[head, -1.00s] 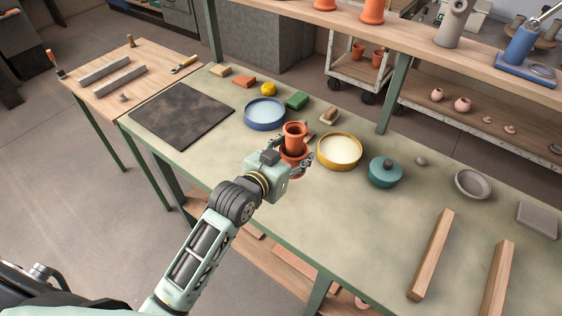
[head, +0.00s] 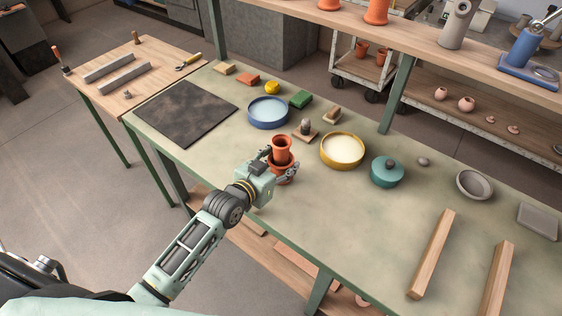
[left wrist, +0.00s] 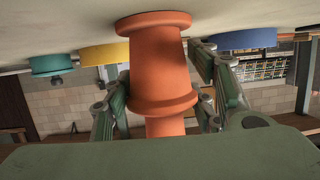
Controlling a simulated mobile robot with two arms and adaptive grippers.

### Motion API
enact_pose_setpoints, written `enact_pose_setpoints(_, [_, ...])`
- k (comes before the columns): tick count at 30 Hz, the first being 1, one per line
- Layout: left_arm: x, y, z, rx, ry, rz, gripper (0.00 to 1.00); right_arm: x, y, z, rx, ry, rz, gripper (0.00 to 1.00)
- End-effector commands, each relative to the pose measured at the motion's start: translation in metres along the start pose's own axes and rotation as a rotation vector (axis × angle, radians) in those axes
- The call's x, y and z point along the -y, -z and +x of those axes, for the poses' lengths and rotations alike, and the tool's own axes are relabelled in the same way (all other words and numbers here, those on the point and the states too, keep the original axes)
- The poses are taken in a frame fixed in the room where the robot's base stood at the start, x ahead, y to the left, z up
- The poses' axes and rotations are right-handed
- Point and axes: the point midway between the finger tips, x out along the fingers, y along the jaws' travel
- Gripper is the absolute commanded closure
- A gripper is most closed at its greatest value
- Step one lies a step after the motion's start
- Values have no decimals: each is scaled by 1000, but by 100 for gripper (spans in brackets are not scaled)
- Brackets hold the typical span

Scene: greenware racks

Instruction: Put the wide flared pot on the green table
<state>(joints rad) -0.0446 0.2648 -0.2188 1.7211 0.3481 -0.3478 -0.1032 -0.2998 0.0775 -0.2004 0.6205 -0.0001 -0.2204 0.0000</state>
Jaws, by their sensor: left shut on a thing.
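My left gripper (head: 281,165) is shut on an orange terracotta pot (head: 281,150) with a flared top and a wider collar lower down. The pot is upright over the front part of the pale green table (head: 390,235). The fingers and palm hide part of the pot. My right gripper is not in view.
A dark board (head: 185,112) lies left. Two wooden bars (head: 433,255) lie right. The front middle is clear.

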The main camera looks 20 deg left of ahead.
Motion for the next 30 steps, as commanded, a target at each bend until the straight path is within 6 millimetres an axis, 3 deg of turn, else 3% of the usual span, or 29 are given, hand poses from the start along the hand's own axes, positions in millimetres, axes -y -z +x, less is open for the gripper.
enact_pose_setpoints(7, [0,-1,0,1,0,0,30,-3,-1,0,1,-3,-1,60])
enact_pose_setpoints(19, [0,0,-3,1,0,0,29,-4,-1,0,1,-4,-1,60])
enact_pose_setpoints(23, [0,-1,-19,1,0,0,29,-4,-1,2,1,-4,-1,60])
enact_pose_setpoints(30, [0,-2,-70,3,0,0,29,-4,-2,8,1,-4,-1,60])
